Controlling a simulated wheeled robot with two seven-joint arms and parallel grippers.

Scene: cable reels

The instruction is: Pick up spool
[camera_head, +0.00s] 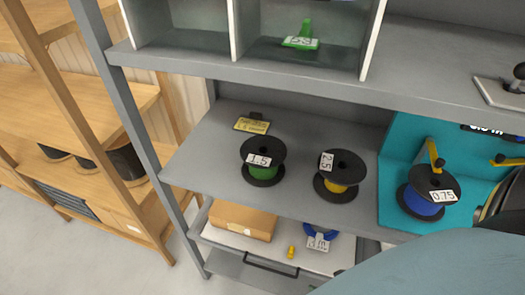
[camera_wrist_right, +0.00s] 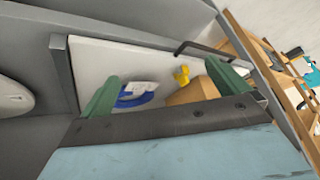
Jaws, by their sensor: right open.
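A spool of green wire (camera_head: 263,160) labelled 1.5 and a spool of yellow wire (camera_head: 340,174) labelled 2.5 stand on the grey middle shelf. A spool of blue wire (camera_head: 429,192) labelled 0.75 stands at the teal panel on the right. A blue item with a white label (camera_head: 320,238), perhaps another spool, lies in the pulled-out drawer below; it also shows in the right wrist view (camera_wrist_right: 136,96). My right arm covers the head view's lower right. My left gripper is not seen.
The drawer (camera_head: 220,236) also holds a cardboard box (camera_head: 243,220) and a small yellow piece (camera_head: 291,252). A yellow tag (camera_head: 252,125) lies on the middle shelf. The upper shelf (camera_head: 330,75) overhangs it. A grey post (camera_head: 140,130) and a wooden rack (camera_head: 95,120) stand at left.

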